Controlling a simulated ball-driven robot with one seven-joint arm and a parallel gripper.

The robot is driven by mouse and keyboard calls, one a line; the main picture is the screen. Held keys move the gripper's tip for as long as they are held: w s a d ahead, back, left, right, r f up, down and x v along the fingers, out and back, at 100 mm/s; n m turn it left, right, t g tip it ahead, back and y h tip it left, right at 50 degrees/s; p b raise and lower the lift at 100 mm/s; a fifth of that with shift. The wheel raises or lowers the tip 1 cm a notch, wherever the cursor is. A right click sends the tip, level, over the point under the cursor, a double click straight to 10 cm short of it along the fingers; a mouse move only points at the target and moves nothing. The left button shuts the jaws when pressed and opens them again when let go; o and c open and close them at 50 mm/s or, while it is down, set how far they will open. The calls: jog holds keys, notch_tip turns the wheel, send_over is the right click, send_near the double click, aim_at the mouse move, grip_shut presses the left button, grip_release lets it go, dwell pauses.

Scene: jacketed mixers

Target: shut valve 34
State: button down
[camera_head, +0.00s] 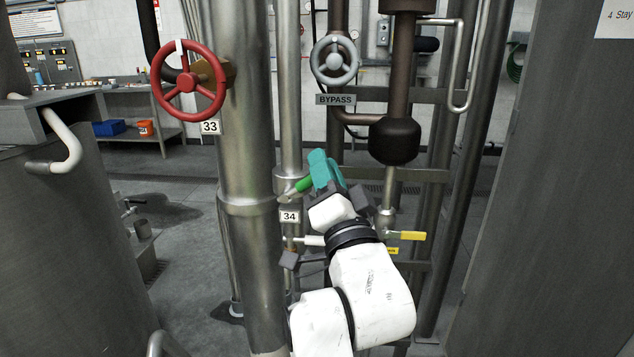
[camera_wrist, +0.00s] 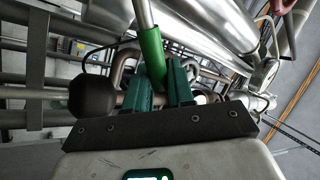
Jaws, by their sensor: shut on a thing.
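The tag 34 (camera_head: 289,217) hangs on the thin vertical pipe right of the wide steel column. Just above it, a green lever handle (camera_head: 304,185) slants up to the right from a fitting on that pipe. My gripper (camera_head: 320,172), with teal fingers, is shut on the green handle. In the wrist view the green handle (camera_wrist: 151,50) stands between the two fingers of my gripper (camera_wrist: 158,84), its bare metal stem running up out of the frame. The valve body is partly hidden by my arm and gripper in the head view.
A red handwheel (camera_head: 188,82) with tag 33 (camera_head: 210,127) is at upper left. A grey handwheel (camera_head: 335,60) sits above the BYPASS sign (camera_head: 335,99). A yellow lever (camera_head: 409,236) is right of my wrist. Tall grey vessels flank both sides.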

jog(key=f+m+t+h+b, duration=0.1)
jog(key=m+h+b, duration=0.2)
jog(key=m+b, duration=0.1)
jog(key=d+f+m+t+h+b, duration=0.1)
jog(key=f+m+h+b, duration=0.1)
jog(key=b, duration=0.4)
jog(key=f+m+t+h+b, duration=0.1)
jog(key=f+m+h+b, duration=0.1)
jog(key=m+b, duration=0.3)
jog(key=shift+d+f+m+h, duration=0.1)
jog(key=shift+d+m+h, duration=0.25)
jog(key=shift+m+h, duration=0.55)
jog(key=shift+m, duration=0.3)
jog(key=c, duration=1.1)
grip_release()
jog(key=shift+s, duration=0.1)
jog(key=v, duration=1)
jog(key=shift+s+f, duration=0.2)
jog(key=shift+s, duration=0.05)
